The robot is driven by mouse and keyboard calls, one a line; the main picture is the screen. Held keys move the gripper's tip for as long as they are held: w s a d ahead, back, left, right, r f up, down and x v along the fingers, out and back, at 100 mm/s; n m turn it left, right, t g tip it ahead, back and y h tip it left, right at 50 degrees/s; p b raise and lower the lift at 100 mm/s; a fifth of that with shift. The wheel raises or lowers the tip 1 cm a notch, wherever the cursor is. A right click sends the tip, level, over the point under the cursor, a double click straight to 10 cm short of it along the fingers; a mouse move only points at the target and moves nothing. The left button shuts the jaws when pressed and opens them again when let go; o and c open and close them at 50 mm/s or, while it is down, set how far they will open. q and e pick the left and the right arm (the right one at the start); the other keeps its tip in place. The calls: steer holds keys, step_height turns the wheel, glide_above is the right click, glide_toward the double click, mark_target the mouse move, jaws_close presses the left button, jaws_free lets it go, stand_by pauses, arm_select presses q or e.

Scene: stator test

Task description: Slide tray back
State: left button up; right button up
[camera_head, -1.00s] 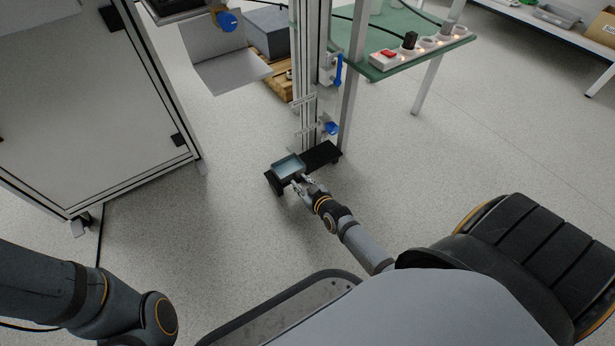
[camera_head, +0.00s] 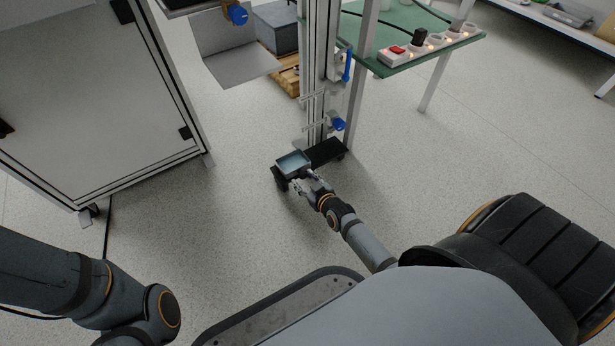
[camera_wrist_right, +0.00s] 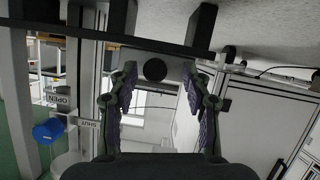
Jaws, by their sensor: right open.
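A small grey-blue tray-like box (camera_head: 293,162) with a glossy top and dark sides sits low near the floor, by the foot of the metal post. I take it for the tray. My right gripper (camera_head: 307,181) is at its near right side, fingers apart. In the right wrist view the open gripper (camera_wrist_right: 158,72) has a round black knob (camera_wrist_right: 155,69) between its fingertips and a pale reflective panel behind it. I cannot tell whether the fingers touch anything. My left gripper is out of view; only its arm shows at lower left.
A black foot (camera_head: 326,152) lies beside the tray below the metal post (camera_head: 316,70), which carries blue handles (camera_head: 338,124). A framed cabinet (camera_head: 90,110) stands at left, a green table (camera_head: 400,50) at upper right. Open floor (camera_head: 210,215) lies in front.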

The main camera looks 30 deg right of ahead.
steer(key=v, duration=1.1)
steer(key=shift+s, duration=0.4)
steer(key=shift+r, duration=0.15)
